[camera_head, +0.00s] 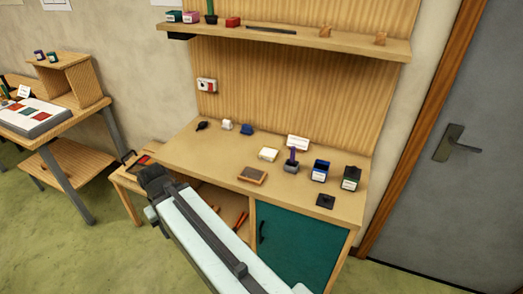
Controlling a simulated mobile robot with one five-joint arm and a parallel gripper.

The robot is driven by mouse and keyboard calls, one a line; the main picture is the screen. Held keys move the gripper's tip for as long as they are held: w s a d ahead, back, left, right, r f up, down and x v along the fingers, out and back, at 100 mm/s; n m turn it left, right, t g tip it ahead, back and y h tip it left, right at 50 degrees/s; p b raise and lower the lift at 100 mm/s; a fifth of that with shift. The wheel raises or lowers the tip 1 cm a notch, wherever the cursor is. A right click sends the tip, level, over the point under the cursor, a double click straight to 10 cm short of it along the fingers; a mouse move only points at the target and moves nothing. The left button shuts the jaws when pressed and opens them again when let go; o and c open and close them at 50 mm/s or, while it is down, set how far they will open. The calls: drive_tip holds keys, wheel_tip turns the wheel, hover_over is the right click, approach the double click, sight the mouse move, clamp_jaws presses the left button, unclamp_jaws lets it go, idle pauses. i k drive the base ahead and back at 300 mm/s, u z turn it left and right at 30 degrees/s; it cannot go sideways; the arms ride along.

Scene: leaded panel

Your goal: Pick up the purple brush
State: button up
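A slim purple item, which looks like the purple brush (293,155), stands upright in a small grey pot (291,168) on the wooden workbench top (215,150). Its lower end is hidden in the pot. My arm reaches up from the bottom of the view, and my dark gripper (153,175) is at its far end, by the bench's left front edge. The gripper is well to the left of the brush and apart from it. Its fingers are too small and dark to tell open from shut.
Beside the pot are a white block (268,154), a white card (298,142), a blue-labelled jar (320,170) and a dark jar (350,178). A brown-topped block (252,175) and a black square (325,201) lie nearer the front edge. A shelf (300,38) overhangs the back.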

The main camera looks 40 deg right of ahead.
sight(292, 162)
drive_tip(key=u, duration=0.05)
drive_tip(key=i, duration=1.05)
drive_tip(key=z, duration=0.4)
